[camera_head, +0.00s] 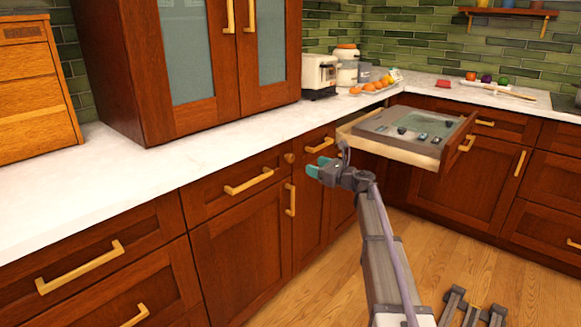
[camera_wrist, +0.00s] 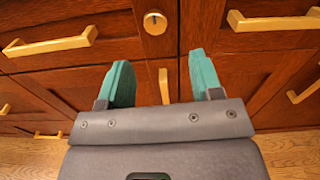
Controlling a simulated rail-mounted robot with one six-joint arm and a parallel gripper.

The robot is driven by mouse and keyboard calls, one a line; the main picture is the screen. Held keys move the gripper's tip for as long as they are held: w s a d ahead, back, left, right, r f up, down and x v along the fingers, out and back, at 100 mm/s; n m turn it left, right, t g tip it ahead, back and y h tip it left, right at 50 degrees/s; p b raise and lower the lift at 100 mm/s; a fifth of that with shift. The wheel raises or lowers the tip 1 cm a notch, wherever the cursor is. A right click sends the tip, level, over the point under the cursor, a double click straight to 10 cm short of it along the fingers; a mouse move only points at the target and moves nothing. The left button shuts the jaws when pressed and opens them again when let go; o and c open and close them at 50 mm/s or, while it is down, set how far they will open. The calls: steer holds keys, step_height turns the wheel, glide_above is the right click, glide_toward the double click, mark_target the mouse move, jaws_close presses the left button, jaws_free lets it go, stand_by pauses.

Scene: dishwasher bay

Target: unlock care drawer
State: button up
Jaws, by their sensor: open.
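A round brass lock knob (camera_head: 289,158) sits on the cabinet front between two closed drawers. In the wrist view the knob (camera_wrist: 155,22) shows a small dark slot on its face. No label tells which drawer is the care drawer. The drawer left of the knob has a brass bar handle (camera_head: 248,181). The drawer right of it has another bar handle (camera_head: 320,146). My gripper (camera_head: 318,168) is open and empty, with teal fingertips, in front of the cabinet and near the knob. In the wrist view my gripper (camera_wrist: 160,72) points at the cabinet, with the knob above and between its fingers.
An open drawer (camera_head: 388,148) with several small items sticks out to the right of my gripper. A vertical door handle (camera_head: 290,199) is below the knob. A toaster (camera_head: 319,75) and a tray of oranges (camera_head: 375,87) stand on the counter (camera_head: 140,165). The wooden floor is mostly clear.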

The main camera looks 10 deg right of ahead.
mark_target(292, 158)
steer(key=shift+m, duration=0.5)
steer(key=x, duration=1)
steer(key=shift+a, duration=0.4)
jaws_close()
